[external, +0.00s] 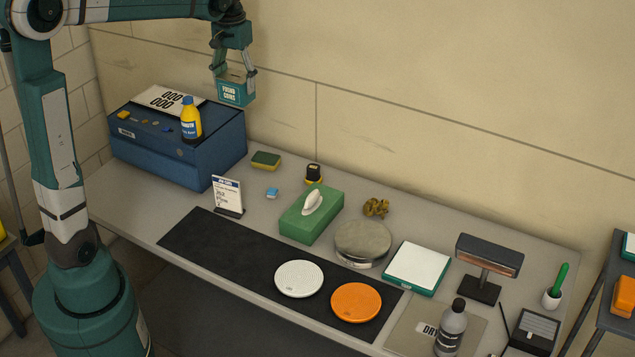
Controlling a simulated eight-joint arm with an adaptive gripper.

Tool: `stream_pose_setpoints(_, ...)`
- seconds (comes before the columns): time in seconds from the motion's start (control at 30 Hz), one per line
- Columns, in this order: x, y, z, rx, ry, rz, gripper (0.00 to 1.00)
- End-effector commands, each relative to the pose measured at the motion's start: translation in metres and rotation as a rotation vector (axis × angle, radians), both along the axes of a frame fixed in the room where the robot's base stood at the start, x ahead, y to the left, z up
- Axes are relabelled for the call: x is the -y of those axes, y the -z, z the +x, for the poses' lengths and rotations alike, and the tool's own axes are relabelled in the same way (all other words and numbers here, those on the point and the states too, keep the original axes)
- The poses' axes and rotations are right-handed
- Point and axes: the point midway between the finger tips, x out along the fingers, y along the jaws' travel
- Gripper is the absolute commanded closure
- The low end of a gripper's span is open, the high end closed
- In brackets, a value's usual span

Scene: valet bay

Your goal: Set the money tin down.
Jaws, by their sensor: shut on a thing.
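The money tin (236,90) is a small teal box with white lettering on its front. My gripper (234,72) is shut on the tin from above, with a finger at each side. It holds the tin in the air, upright, in front of the wall. The tin's underside and back are hidden.
The blue chest (178,152) bears a number plate (168,99) and a yellow bottle (191,118). The bench holds a sponge (266,160), a tissue box (312,214), a round tin (363,240), white (299,278) and orange (356,302) discs, and a lamp (488,258).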

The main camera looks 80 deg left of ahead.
Motion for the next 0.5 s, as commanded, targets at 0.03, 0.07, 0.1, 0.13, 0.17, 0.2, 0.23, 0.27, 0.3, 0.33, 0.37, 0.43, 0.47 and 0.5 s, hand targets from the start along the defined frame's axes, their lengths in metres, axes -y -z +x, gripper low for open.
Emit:
stream_pose_setpoints(0.03,0.017,0.0,0.001,0.0,0.004,0.0,0.57)
stream_pose_setpoints(0.07,0.027,0.0,0.002,0.0,0.005,0.0,0.57)
stream_pose_setpoints(0.1,0.038,0.0,0.002,0.0,0.004,0.0,0.57)
stream_pose_setpoints(0.13,0.047,0.0,0.002,0.0,0.004,0.0,0.57)
stream_pose_setpoints(0.17,0.056,0.0,0.002,0.0,0.005,0.0,0.57)
stream_pose_setpoints(0.2,0.068,0.0,0.002,0.0,0.004,0.0,0.57)
stream_pose_setpoints(0.23,0.076,0.0,0.002,0.0,0.004,0.0,0.57)
stream_pose_setpoints(0.27,0.085,0.0,0.001,0.0,0.004,0.0,0.57)
stream_pose_setpoints(0.3,0.097,0.0,0.0,0.0,0.004,0.0,0.57)
stream_pose_setpoints(0.33,0.105,0.001,0.0,0.0,0.004,0.0,0.57)
stream_pose_setpoints(0.37,0.114,0.001,-0.001,0.0,0.004,0.0,0.57)
stream_pose_setpoints(0.43,0.133,0.002,-0.004,0.0,0.005,0.0,0.57)
stream_pose_setpoints(0.47,0.142,0.003,-0.005,0.0,0.004,0.0,0.57)
stream_pose_setpoints(0.5,0.153,0.004,-0.007,0.0,0.004,0.0,0.57)
